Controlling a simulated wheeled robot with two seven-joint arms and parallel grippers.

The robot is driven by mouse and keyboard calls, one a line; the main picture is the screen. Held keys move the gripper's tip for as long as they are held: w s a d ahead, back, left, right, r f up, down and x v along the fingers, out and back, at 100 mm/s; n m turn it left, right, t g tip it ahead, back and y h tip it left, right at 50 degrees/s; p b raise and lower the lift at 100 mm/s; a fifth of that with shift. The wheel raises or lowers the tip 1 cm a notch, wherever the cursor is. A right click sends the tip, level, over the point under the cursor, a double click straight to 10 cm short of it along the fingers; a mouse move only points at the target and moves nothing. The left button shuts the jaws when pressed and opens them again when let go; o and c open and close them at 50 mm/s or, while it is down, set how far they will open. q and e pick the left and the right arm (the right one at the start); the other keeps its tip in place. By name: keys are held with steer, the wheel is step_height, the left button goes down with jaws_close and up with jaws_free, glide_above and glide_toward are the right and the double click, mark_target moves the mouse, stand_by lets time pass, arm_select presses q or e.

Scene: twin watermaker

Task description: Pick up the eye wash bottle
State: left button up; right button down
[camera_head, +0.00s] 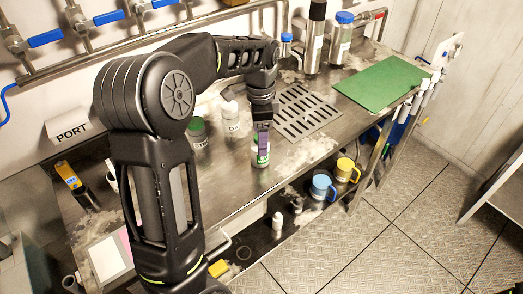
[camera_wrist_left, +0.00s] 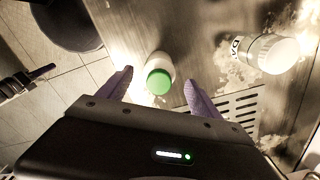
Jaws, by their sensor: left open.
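The eye wash bottle, white with a green cap (camera_head: 261,160), stands near the front edge of the steel counter. My left gripper (camera_head: 262,143) points down just above it and partly hides it. In the left wrist view the bottle's green cap (camera_wrist_left: 158,82) shows between the two spread purple fingers of the left gripper (camera_wrist_left: 158,76). The gripper is open, with gaps visible between the cap and both fingers. My right gripper is not in view.
A white-capped bottle (camera_head: 229,112) and a dark green-lidded jar (camera_head: 197,133) stand behind, left of the gripper. A slotted drain grate (camera_head: 307,112) and a green mat (camera_head: 382,82) lie to the right. Blue and yellow mugs (camera_head: 322,186) sit below the counter.

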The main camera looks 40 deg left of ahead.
arm_select(q)
steer(key=shift+f, duration=0.2)
steer(key=shift+s+f+p, duration=0.1)
steer(key=shift+f+p, duration=0.6)
steer(key=shift+f, duration=1.9)
steer(key=shift+c, duration=0.2)
jaws_close()
steer(key=shift+r, duration=0.15)
step_height(320, 180, up, 10)
steer(key=shift+f+b, duration=0.1)
steer(key=shift+b, duration=0.6)
